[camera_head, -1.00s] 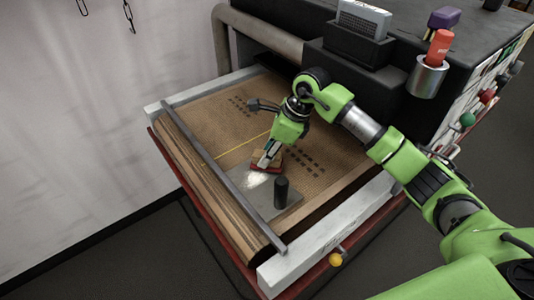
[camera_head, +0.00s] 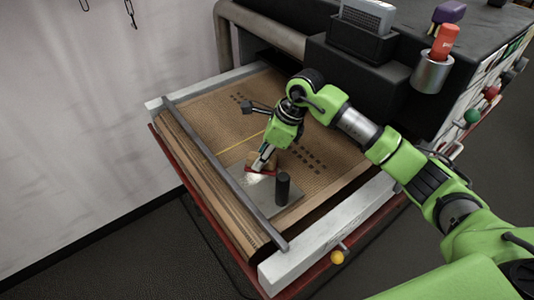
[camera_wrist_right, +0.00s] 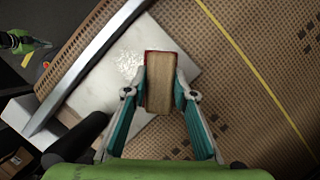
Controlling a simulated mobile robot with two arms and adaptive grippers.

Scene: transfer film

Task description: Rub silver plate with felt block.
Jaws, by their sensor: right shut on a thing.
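The silver plate (camera_head: 236,177) lies flat on the brown mesh belt, with a whitish powdery patch on it. It also shows in the right wrist view (camera_wrist_right: 180,48). My right gripper (camera_head: 264,160) is shut on the felt block (camera_wrist_right: 160,85), a tan block with a red edge. The block is over the plate at the white patch; I cannot tell whether it touches the plate. In the head view (camera_head: 262,168) the gripper partly hides the block.
A black cylinder (camera_head: 282,188) stands on the plate near the block. A grey bar (camera_head: 222,172) crosses the belt (camera_head: 215,108) just left of the plate. At the back are a dark machine housing and a metal cup (camera_head: 431,75) with a red item. The belt behind the plate is clear.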

